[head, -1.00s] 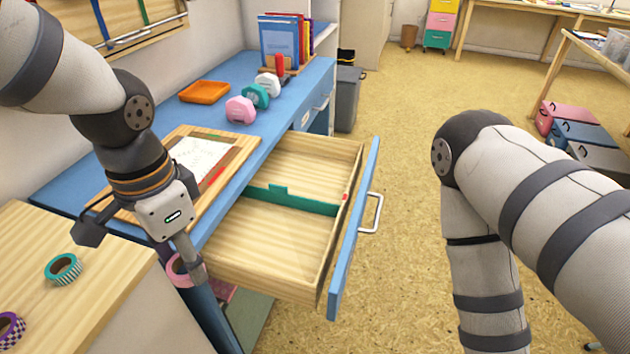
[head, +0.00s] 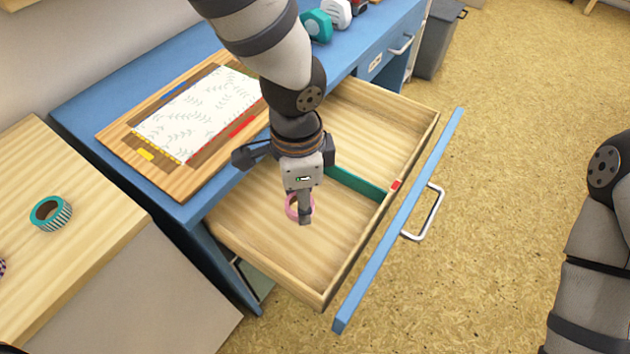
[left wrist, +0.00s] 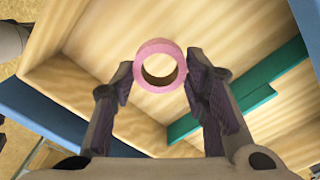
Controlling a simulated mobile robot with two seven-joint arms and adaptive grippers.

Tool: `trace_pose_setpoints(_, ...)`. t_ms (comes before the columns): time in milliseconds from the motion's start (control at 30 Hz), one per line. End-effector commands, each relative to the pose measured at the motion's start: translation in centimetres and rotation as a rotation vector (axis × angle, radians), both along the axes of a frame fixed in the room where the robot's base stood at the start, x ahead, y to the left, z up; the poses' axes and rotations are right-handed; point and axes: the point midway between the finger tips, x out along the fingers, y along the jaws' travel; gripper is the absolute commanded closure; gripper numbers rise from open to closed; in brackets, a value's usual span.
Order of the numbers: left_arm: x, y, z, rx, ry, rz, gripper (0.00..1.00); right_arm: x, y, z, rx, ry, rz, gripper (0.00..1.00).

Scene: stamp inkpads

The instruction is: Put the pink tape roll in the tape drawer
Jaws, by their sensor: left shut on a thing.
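My left gripper (head: 303,212) is shut on the pink tape roll (head: 293,208), held over the near compartment of the open wooden drawer (head: 262,228). The left wrist view shows the roll (left wrist: 142,72) between the two fingertips (left wrist: 160,78), its hole facing the camera. The wooden drawer floor lies behind it; I cannot tell exactly how high the roll is above it. A teal divider (head: 357,184) splits the drawer into two compartments, and both look empty. My right gripper is out of view.
The drawer's blue front (head: 400,225) with its metal handle (head: 427,214) stands pulled out over the floor. A teal striped tape roll (head: 50,213) sits on the wooden side top at left. A framed leaf-pattern sheet (head: 200,112) lies on the blue desk.

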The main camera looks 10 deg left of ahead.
Motion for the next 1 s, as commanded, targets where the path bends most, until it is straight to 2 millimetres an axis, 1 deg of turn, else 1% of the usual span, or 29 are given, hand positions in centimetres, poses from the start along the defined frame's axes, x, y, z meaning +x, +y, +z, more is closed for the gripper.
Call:
trace_pose_setpoints(33, 0.7, 0.0, -1.6, -0.001, 0.009, 0.001, 0.74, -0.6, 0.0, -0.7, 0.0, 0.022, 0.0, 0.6)
trace_pose_setpoints(100, 1.5, 0.0, -2.3, -0.001, 0.005, 0.0, 0.74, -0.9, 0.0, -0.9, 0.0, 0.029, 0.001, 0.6)
trace_pose_setpoints(267, 2.7, 0.0, -3.3, 0.0, 0.001, 0.0, 0.74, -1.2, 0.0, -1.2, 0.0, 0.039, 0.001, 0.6)
trace_pose_setpoints(300, 3.1, 0.0, -3.9, -0.001, 0.002, 0.0, 0.74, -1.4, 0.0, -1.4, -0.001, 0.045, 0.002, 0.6)
trace_pose_setpoints(400, 2.9, 0.1, -6.0, 0.001, 0.004, 0.0, 0.74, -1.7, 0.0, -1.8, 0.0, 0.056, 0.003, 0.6)
trace_pose_setpoints(433, 2.9, 0.0, -6.4, 0.0, 0.001, 0.0, 0.74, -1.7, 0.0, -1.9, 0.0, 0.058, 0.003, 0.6)
trace_pose_setpoints(667, 3.0, 0.0, -6.3, -0.001, -0.006, 0.0, 0.74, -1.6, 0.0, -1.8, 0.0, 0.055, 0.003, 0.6)
trace_pose_setpoints(800, 3.0, 0.0, -6.8, 0.0, -0.004, 0.0, 0.74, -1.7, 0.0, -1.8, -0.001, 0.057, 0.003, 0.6)
trace_pose_setpoints(833, 3.0, 0.0, -6.7, -0.001, -0.005, 0.0, 0.52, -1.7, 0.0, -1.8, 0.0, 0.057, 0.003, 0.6)
trace_pose_setpoints(900, 3.0, 0.0, -6.7, -0.001, -0.006, 0.0, 0.39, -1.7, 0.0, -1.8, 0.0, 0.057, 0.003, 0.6)
trace_pose_setpoints(1000, 3.0, 0.0, -6.7, -0.001, -0.006, 0.0, 0.39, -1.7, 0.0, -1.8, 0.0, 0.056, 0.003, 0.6)
